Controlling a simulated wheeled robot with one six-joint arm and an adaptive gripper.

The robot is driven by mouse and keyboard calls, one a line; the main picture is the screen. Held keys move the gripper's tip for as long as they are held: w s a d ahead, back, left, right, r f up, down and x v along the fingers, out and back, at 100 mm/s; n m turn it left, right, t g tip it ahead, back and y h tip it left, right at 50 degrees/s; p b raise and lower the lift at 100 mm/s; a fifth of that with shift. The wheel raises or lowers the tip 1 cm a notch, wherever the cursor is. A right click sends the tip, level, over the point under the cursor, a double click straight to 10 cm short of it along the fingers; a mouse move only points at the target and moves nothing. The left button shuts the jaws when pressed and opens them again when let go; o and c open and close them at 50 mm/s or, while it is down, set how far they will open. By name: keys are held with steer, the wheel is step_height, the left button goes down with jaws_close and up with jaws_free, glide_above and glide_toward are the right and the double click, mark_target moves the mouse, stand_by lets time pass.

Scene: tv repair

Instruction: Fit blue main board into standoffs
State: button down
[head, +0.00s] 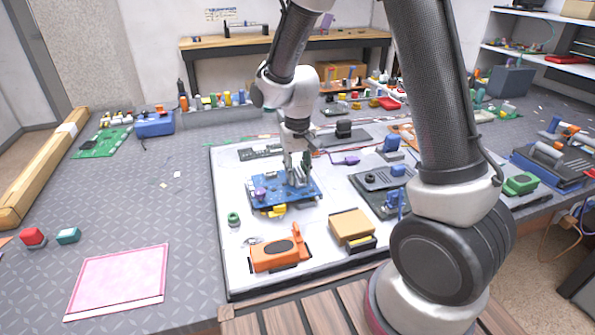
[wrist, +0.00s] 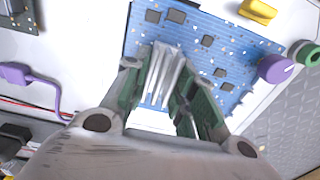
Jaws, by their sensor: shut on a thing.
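The blue main board (head: 276,197) is over the white panel (head: 226,187) in the head view. In the wrist view the blue board (wrist: 225,45) fills the upper middle, with dark chips and a silver finned heat sink (wrist: 166,75) near its edge. My gripper (head: 297,172) reaches down onto the board from above. In the wrist view its fingers (wrist: 160,95) are closed on the heat sink, one on each side. A purple knob (wrist: 277,68) sits at the board's right end. The standoffs are hidden, and I cannot tell whether the board rests on them.
An orange tool (head: 280,250) and a tan box (head: 351,226) lie in front of the board. A green ring (head: 234,218) is at its left. Dark modules (head: 385,188) stand to the right. A pink mat (head: 118,281) lies at front left, and the grey table left of the panel is mostly clear.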

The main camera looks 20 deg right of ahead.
steer(key=shift+f, duration=0.85)
steer(key=c, duration=1.1)
jaws_free()
step_height(320, 180, up, 12)
steer(key=shift+f, duration=0.1)
